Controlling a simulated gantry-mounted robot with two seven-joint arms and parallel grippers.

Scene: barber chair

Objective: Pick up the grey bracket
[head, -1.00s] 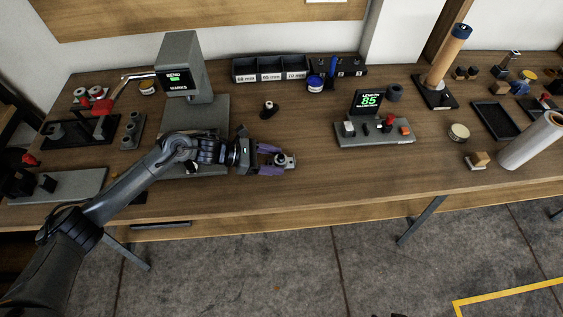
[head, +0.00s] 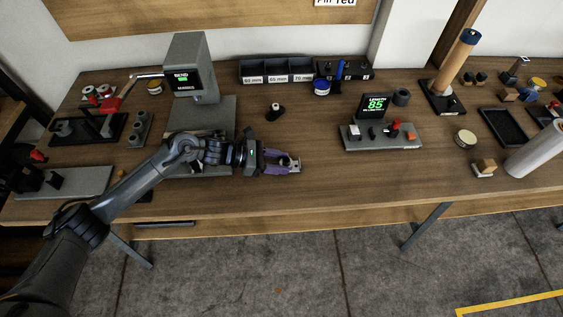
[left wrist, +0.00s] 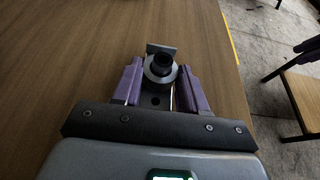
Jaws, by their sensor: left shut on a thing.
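The grey bracket (left wrist: 161,50) is a small metal plate with an upright end and a dark round ring on it. In the head view the bracket (head: 294,164) is at the tips of my left gripper (head: 290,165), over the front middle of the bench. The purple fingers of the left gripper (left wrist: 158,88) are shut on the bracket from both sides in the left wrist view. Whether the bracket touches the bench or is just above it, I cannot tell. My right gripper is not in view.
A grey press-like machine with a display (head: 190,75) stands behind my left arm. A small black part with a pale top (head: 276,110) stands behind the gripper. A gauge with a green "85" display (head: 376,105) is to the right. Bare bench (head: 320,125) lies between.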

